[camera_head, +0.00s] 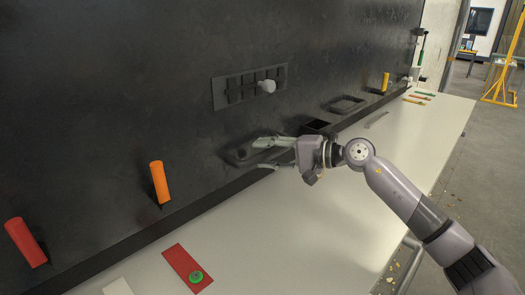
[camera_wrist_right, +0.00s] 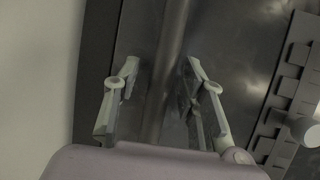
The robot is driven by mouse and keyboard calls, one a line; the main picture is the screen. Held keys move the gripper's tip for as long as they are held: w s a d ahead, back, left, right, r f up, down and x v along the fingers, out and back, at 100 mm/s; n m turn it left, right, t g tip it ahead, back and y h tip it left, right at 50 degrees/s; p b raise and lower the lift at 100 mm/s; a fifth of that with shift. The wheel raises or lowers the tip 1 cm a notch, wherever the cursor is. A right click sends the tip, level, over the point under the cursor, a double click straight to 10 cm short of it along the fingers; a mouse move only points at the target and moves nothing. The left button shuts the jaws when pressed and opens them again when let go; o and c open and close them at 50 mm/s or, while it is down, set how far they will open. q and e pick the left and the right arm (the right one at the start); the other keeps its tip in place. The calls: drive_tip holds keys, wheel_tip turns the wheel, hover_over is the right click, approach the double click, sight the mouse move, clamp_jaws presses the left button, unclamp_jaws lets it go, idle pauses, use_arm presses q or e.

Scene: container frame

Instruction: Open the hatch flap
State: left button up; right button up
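My right gripper (camera_head: 264,153) is in front of the black panel, just above the white table. Its fingers are apart and point left toward a dark loop-shaped handle (camera_head: 236,156) low on the panel. In the right wrist view the open gripper (camera_wrist_right: 158,75) has a dark grey ridge or bar (camera_wrist_right: 168,50) between its fingers; contact cannot be told. No separate hatch flap outline is clear. Above is a slotted plate (camera_head: 228,92) with a white knob (camera_head: 267,86); the plate (camera_wrist_right: 290,85) and knob (camera_wrist_right: 306,131) also show in the wrist view. My left gripper is out of view.
Orange (camera_head: 159,182) and red (camera_head: 26,242) handles stick out of the panel at left. A second dark handle (camera_head: 346,104) and an open black box (camera_head: 317,127) are farther right. A red card (camera_head: 180,262) with a green disc (camera_head: 196,277) lies on the table (camera_head: 290,235), whose middle is clear.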

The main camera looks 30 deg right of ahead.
drive_tip(key=shift+s+d, duration=0.1)
drive_tip(key=shift+s, duration=0.05)
drive_tip(key=shift+c, duration=0.4)
clamp_jaws()
